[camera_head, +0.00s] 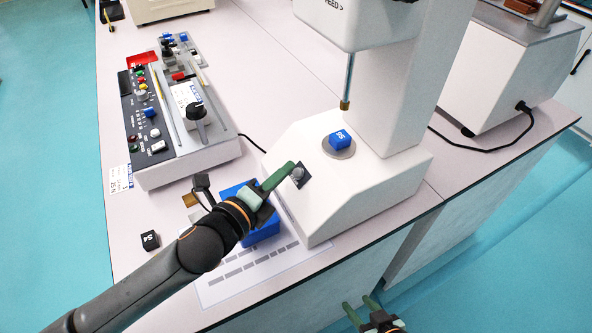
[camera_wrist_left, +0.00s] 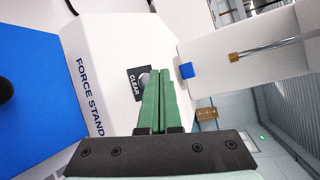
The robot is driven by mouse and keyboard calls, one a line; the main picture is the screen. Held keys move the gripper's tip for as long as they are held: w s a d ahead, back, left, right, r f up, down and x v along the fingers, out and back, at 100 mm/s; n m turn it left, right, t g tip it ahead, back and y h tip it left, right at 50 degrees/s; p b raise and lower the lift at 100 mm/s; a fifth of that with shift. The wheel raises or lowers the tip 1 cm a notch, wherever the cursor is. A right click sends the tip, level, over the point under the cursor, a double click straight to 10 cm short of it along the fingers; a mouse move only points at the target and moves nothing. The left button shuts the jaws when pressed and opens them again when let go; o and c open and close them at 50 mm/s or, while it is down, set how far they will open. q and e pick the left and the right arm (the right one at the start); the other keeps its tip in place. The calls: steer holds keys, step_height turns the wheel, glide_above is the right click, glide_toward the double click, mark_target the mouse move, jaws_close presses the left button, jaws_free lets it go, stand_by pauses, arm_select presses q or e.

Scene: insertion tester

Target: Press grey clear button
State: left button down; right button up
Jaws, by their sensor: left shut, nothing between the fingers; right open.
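The grey clear button (camera_head: 297,174) sits on a dark square plate on the sloped front of the white force stand (camera_head: 330,205). In the left wrist view, the button (camera_wrist_left: 144,80) shows beside the word CLEAR, partly covered by my fingers. My left gripper (camera_head: 289,167) is shut and empty, with its green fingertips at the button's edge. In the left wrist view, the fingertips (camera_wrist_left: 163,72) overlap the button's right side; I cannot tell whether they touch it. My right gripper (camera_head: 361,304) is open and empty, low beyond the table's front edge.
A blue block marked SS (camera_head: 340,139) sits on the stand's round plate, below a hanging rod (camera_head: 347,90). A blue box (camera_head: 262,231) lies under my left gripper. A control panel (camera_head: 180,110) stands left. A small black cube (camera_head: 150,240) lies near the table edge.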

arm_select(q)
steer(key=shift+w+d+f, duration=0.1)
steer(key=shift+d+f, duration=0.2)
steer(key=shift+w+d+f, duration=0.1)
steer(key=shift+d+f, duration=0.15)
steer(key=shift+f, duration=0.1)
stand_by(0.8)
stand_by(0.4)
steer(key=shift+s+a+r+p, duration=0.25)
steer(key=shift+a+r+p, duration=0.25)
steer(key=shift+r+p, duration=0.2)
steer(key=a+r+p, duration=0.1)
steer(key=p, duration=0.1)
steer(key=s+a+r+p, duration=0.1)
steer(key=a+r+p, duration=0.1)
steer(key=shift+s+r+p, duration=0.1)
steer(key=shift+r+p, duration=0.2)
